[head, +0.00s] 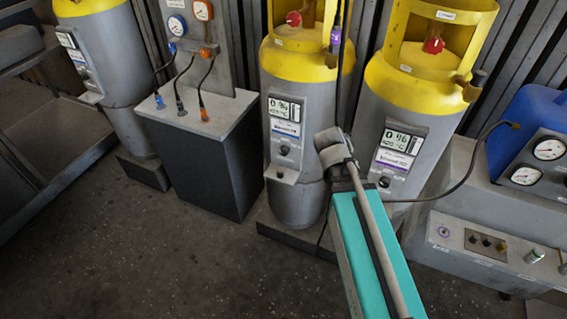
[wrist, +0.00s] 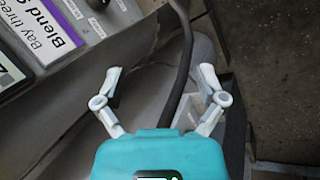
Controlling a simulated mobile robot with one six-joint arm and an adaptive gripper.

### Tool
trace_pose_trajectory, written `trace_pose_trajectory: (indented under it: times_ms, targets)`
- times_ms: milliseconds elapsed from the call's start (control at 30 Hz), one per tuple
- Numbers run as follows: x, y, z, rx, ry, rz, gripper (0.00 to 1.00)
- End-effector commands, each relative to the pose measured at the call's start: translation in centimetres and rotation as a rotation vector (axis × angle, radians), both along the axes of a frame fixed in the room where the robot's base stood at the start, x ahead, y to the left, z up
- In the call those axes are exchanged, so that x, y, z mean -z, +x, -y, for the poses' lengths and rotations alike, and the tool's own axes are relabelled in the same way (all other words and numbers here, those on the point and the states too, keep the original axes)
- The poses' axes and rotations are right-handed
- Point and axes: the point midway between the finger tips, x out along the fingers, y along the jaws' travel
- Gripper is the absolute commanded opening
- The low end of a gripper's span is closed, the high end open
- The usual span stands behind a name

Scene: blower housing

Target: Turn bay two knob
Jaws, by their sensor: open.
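The middle grey cylinder with a yellow top (head: 298,195) carries a panel with a display, a blue-striped label and a small dark knob (head: 284,150). Its label is too small to read for a bay number. The right cylinder (head: 350,215) has a similar panel with a purple-striped label and a knob (head: 384,181). In the wrist view a purple-striped label (wrist: 45,30) reads "Bay three", with part of a dark knob (wrist: 98,3) at the top edge. My gripper (wrist: 160,72) is open, its fingers spread beside a dark cable. I cannot make out its fingers in the head view.
A dark cable (wrist: 184,65) runs down between my fingers in the wrist view. A pedestal with gauges and hoses (head: 205,150) stands left of the middle cylinder. A gauge unit (head: 535,165) is at right. Open floor (head: 150,250) lies at front left.

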Motion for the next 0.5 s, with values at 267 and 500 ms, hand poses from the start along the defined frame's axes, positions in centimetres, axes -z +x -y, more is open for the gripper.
trace_pose_trajectory:
  times_ms: [267, 500]
  targets:
    - [4.4, 2.8, -2.7, -0.315, -0.256, 0.005, 0.9]
    - [6.7, 5.0, -5.8, -0.572, -0.496, -0.009, 0.9]
